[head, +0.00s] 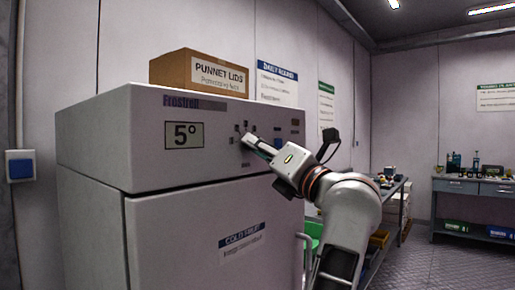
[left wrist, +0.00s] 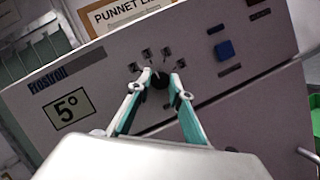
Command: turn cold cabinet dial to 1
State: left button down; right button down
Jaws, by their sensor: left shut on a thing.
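The cold cabinet (head: 95,150) is a large pale cabinet marked "Frostroll" or similar, with a display (head: 184,135) reading 5°. In the left wrist view the display (left wrist: 69,109) also reads 5°. The small dark dial (left wrist: 159,80) is on the front panel, with several small marks around it. My left gripper (left wrist: 158,84) is shut on the dial, a teal-sided finger on either side. In the head view the left gripper (head: 250,143) reaches the panel from the right and hides most of the dial. Which mark the dial points to cannot be told. The right gripper is not in view.
A cardboard box (head: 199,73) labelled "Punnet Lids" stands on top of the cabinet. A blue square button (left wrist: 224,50) sits right of the dial. Workbenches (head: 455,186) with items stand at the far right. Open floor (head: 425,262) lies at the lower right.

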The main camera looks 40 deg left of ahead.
pick_arm(q)
jog(key=shift+w+n+g+b, duration=0.15)
jog(key=shift+n+g+b, duration=0.5)
jog(key=shift+n+g, duration=2.05)
jog(key=shift+w+n+g+b, duration=0.2)
jog(key=shift+n+g+b, duration=0.5)
jog(key=shift+n, duration=3.85)
jog(key=shift+w+n+g+b, duration=0.15)
jog(key=shift+n+g+b, duration=0.4)
jog(key=shift+n+g, duration=2.2)
jog(key=shift+n+t, duration=0.85)
jog(key=shift+n, duration=0.25)
jog(key=c, duration=1.8)
grip_release()
jog(key=shift+d, duration=0.1)
jog(key=v, duration=0.7)
jog(key=shift+d+f, duration=0.15)
